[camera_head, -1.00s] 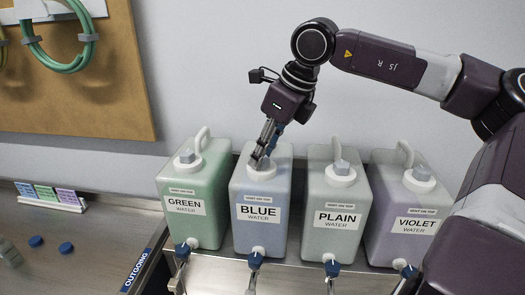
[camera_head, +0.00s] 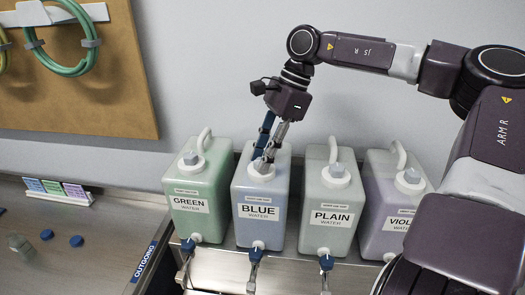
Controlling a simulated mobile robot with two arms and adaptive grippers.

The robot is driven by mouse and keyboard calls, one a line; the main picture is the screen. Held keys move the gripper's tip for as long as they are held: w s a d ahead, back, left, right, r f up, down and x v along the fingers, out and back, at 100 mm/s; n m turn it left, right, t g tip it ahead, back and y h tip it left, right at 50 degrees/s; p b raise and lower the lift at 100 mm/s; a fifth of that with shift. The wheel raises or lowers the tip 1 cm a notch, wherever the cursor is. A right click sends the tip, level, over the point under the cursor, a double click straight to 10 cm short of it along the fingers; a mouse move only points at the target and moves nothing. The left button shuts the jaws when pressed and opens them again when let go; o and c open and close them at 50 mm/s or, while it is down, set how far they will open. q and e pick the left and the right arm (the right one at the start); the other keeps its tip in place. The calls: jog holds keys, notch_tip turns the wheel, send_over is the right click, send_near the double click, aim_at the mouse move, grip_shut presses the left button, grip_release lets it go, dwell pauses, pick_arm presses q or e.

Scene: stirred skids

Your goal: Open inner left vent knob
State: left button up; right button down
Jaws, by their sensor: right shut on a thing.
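The inner left jug is the blue one (camera_head: 261,220), labelled BLUE WATER, upright in the row. Its vent knob (camera_head: 262,166) sits on a white collar on top. My right gripper (camera_head: 264,157) reaches down from above with its fingers shut on this knob, which they partly hide. I cannot tell how far the knob is turned. My left gripper is not in view.
The green jug (camera_head: 197,200) stands on the left; the plain jug (camera_head: 328,215) and violet jug (camera_head: 390,215) stand on the right. Blue-handled taps (camera_head: 257,247) stick out in front. Blue caps (camera_head: 76,241) lie on the bench at left.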

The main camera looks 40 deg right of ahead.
jog(key=shift+n+g, duration=0.4)
jog(key=shift+n, duration=0.5)
jog(key=c, duration=1.6)
grip_release()
jog(key=w+v, duration=0.1)
jog(key=v, duration=1.1)
jog(key=shift+s+d, duration=0.15)
jog(key=shift+s, duration=0.3)
jog(key=shift+f, duration=0.1)
